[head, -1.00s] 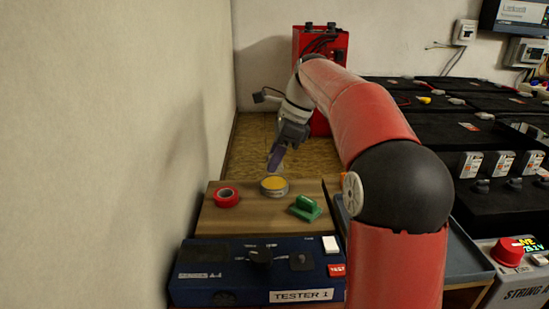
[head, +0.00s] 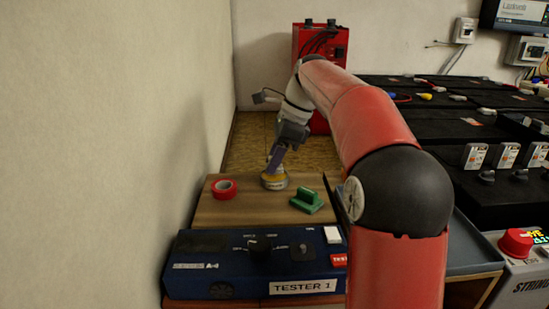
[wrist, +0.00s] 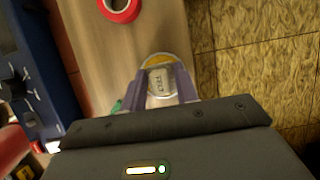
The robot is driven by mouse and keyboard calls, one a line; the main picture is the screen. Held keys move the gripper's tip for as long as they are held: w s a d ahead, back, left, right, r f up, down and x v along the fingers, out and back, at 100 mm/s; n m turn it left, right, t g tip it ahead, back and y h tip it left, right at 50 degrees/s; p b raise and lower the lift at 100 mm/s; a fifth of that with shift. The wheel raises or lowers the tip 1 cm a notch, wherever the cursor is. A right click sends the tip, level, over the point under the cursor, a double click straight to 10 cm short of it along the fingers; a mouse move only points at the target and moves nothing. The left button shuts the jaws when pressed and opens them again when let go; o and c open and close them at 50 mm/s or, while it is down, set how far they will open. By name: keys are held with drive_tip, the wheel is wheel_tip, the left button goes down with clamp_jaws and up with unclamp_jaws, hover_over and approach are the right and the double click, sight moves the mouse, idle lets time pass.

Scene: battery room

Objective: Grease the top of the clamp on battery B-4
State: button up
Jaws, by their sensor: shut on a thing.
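My gripper (head: 274,166) points down at a round tin (head: 275,184) of yellow grease on the wooden board. In the wrist view my gripper (wrist: 162,85) is shut on a small pale block (wrist: 159,81) with lettering I cannot read for sure. The block covers part of the tin, whose yellow grease (wrist: 157,58) shows beyond it. I cannot tell whether the block touches the grease. Black-topped batteries (head: 425,128) with clamps stand in rows at the right. I cannot make out which is B-4, and my arm hides some of them.
A red tape roll (head: 223,188) and a green handled tool (head: 308,201) lie on the board (head: 245,214). The blue TESTER 1 box (head: 215,265) stands in front. A red unit (head: 333,45) stands behind. The plain wall bounds the left side.

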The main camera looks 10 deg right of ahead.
drive_tip(key=shift+f, duration=0.5)
idle(0.4)
drive_tip(key=shift+f, duration=0.15)
idle(1.9)
wheel_tip(320, 180, up, 7)
drive_tip(key=p, duration=0.8)
drive_tip(key=shift+p, duration=0.35)
idle(0.3)
